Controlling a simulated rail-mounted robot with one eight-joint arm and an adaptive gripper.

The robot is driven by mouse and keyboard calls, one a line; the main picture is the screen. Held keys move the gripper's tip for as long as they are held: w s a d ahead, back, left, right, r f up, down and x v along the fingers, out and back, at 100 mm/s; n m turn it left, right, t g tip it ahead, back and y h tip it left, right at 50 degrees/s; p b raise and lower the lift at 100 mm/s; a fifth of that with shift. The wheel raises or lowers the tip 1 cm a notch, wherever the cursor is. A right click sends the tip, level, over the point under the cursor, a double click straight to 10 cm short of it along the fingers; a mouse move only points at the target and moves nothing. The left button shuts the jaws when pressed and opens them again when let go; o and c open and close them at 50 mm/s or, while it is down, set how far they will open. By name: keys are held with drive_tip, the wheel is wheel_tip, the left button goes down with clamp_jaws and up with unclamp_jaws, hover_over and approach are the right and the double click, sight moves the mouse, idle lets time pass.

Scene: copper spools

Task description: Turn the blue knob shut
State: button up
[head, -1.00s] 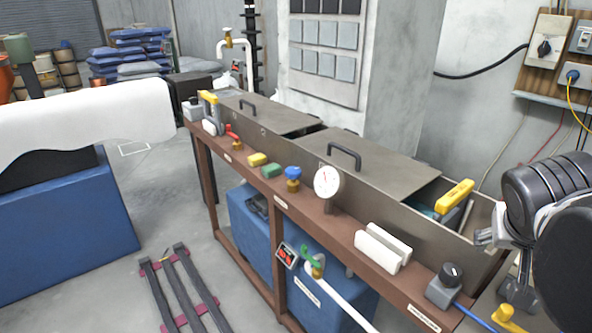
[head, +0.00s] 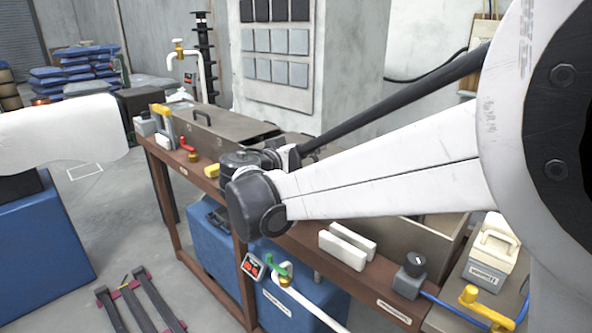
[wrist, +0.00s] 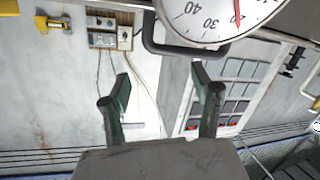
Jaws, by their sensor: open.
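The blue knob is not visible in either current view; in the head view my arm covers the stretch of the brown bench (head: 295,238) where it stood. My gripper (wrist: 161,80) shows in the wrist view with its two fingers spread apart and nothing between them. A round dial gauge (wrist: 222,12) with a red needle is close by at the top of the wrist view. A black lid handle (wrist: 152,45) shows just below the gauge. In the head view my gripper's fingers cannot be made out behind the dark wrist parts.
A red-handled valve (head: 187,143) and a yellow block (head: 212,170) sit on the bench left of my arm. A white block pair (head: 343,249), a grey box with black knob (head: 410,275) and a yellow valve (head: 482,302) are to the right. A green-handled valve (head: 278,269) is lower in front.

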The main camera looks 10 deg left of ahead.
drive_tip(key=s+a+f+t+y+b, duration=0.1)
drive_tip(key=s+a+f+y+b, duration=0.1)
drive_tip(key=s+a+f, duration=0.5)
drive_tip(key=s+a+f+t+y+b, duration=0.1)
drive_tip(key=a+f+t+y+b, duration=0.15)
drive_tip(key=a+f, duration=0.55)
drive_tip(key=shift+g+y, duration=0.35)
drive_tip(key=w, duration=0.4)
drive_tip(key=w+r+b, duration=0.1)
drive_tip(key=w, duration=0.4)
drive_tip(key=w+a+r, duration=0.1)
drive_tip(key=w, duration=0.3)
drive_tip(key=shift+w+a+r+b, duration=0.1)
drive_tip(key=shift+w+b, duration=0.2)
drive_tip(key=shift+w, duration=0.1)
drive_tip(key=c, duration=1.2)
drive_tip(key=shift+c, duration=0.2)
